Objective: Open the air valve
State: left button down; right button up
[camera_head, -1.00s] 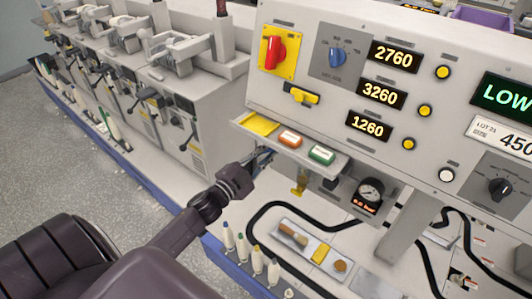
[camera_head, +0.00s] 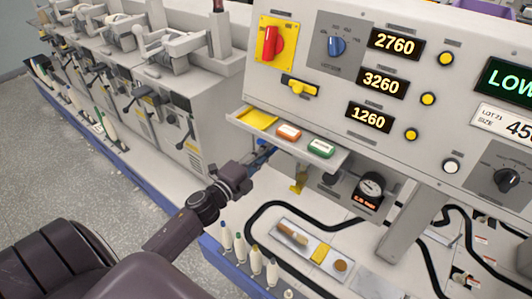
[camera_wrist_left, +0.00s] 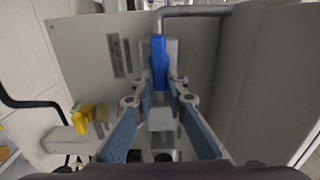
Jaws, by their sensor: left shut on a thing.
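The air valve's blue lever (camera_wrist_left: 158,62) sits on a grey metal body (camera_wrist_left: 160,118) in the left wrist view, with its long side running up and down the picture. My left gripper (camera_wrist_left: 160,92) is shut on the blue lever, one finger on each side. In the head view the left gripper (camera_head: 260,157) reaches under the left end of the panel's button shelf, with a bit of blue showing at its tips. A round gauge (camera_head: 371,184) with small red digits sits to the right. My right gripper is not in view.
A grey pipe (camera_wrist_left: 195,11) runs above the lever. A yellow fitting (camera_wrist_left: 80,120) is to its left, also under the shelf in the head view (camera_head: 297,184). Several bobbins (camera_head: 256,262) stand in front.

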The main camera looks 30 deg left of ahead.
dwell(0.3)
pick_arm(q)
jog(key=c, duration=1.9)
grip_release()
jog(key=shift+c, duration=0.2)
jog(key=s, duration=1.2)
jog(key=shift+a, duration=0.45)
